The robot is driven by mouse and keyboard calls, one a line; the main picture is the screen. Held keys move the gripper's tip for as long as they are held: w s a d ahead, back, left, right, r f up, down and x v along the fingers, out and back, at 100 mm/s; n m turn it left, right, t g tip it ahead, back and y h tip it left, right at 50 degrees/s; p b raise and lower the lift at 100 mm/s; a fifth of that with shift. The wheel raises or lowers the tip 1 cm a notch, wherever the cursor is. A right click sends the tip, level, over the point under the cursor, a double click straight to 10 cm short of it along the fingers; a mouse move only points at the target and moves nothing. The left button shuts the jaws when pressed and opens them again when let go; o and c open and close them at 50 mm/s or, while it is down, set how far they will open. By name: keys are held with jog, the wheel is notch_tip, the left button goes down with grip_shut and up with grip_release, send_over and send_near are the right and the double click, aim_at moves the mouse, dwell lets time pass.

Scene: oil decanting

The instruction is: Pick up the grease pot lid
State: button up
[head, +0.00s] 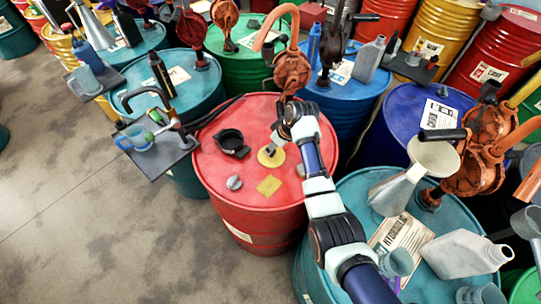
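A round yellow disc (265,160) lies on top of the red drum (215,175), with a small grey piece at its middle; it may be the grease pot lid, but I cannot be sure. My arm reaches up from the lower right over the drum. My gripper (276,140) points down just above and beside the disc. Its fingers are small and dark here, and I cannot tell whether they are open or touching anything.
A grey cap (234,183) and a yellow square (268,186) lie nearer the drum's front. A rust-coloured pump (291,70) rises behind my gripper. A teal drum (350,190) with a funnel (398,190) and grey jug (462,252) stands right. A dark shelf (160,155) juts out left.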

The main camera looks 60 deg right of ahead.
aim_at(277, 158)
jog(key=x, duration=0.2)
jog(key=b+x, duration=0.1)
jog(key=x, duration=0.1)
jog(key=shift+s+d+f+b, duration=0.1)
jog(key=shift+f+b, duration=0.2)
jog(key=shift+f, duration=0.1)
jog(key=shift+d+f, duration=0.1)
jog(key=shift+f, duration=0.1)
grip_shut()
